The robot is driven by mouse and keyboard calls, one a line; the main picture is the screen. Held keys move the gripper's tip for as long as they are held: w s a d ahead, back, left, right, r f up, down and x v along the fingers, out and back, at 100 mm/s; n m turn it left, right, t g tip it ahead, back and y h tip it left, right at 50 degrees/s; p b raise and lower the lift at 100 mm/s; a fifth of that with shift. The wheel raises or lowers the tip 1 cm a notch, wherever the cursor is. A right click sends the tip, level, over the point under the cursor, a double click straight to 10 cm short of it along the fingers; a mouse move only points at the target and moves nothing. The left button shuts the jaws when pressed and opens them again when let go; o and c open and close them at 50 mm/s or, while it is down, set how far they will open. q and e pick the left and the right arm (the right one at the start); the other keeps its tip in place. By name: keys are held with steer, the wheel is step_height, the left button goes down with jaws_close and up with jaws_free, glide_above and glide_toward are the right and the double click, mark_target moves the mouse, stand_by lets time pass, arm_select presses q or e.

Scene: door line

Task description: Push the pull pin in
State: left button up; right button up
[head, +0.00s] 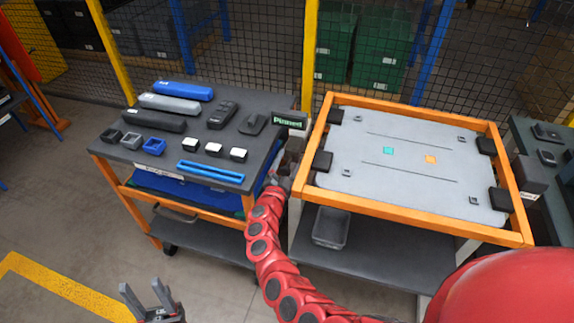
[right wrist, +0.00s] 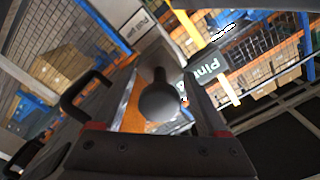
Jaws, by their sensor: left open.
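The pull pin shows in the right wrist view as a dark round knob (right wrist: 160,102) on a short stem. My right gripper (right wrist: 160,82) has its fingers apart on either side of the knob, with a gap visible. In the head view my right gripper (head: 287,168) is at the gap between the two carts, and it hides the pin there. A dark sign reading "Pinned" (head: 290,121) stands just beyond it; it also shows in the right wrist view (right wrist: 208,66). My left gripper (head: 150,297) is open and empty, low over the floor.
A dark-topped cart (head: 262,100) with several blocks and devices stands left. An orange-framed cart (head: 420,111) with a grey panel (head: 375,130) stands right, close beside it. A mesh fence (head: 270,60) runs behind. Floor (head: 60,210) is clear at left.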

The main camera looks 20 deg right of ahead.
steer(key=shift+w+f, duration=0.1)
steer(key=shift+s+a, duration=0.4)
steer(key=shift+s, duration=0.1)
steer(key=b+v, duration=0.3)
steer(key=v, duration=1.3)
steer(key=shift+s, duration=0.1)
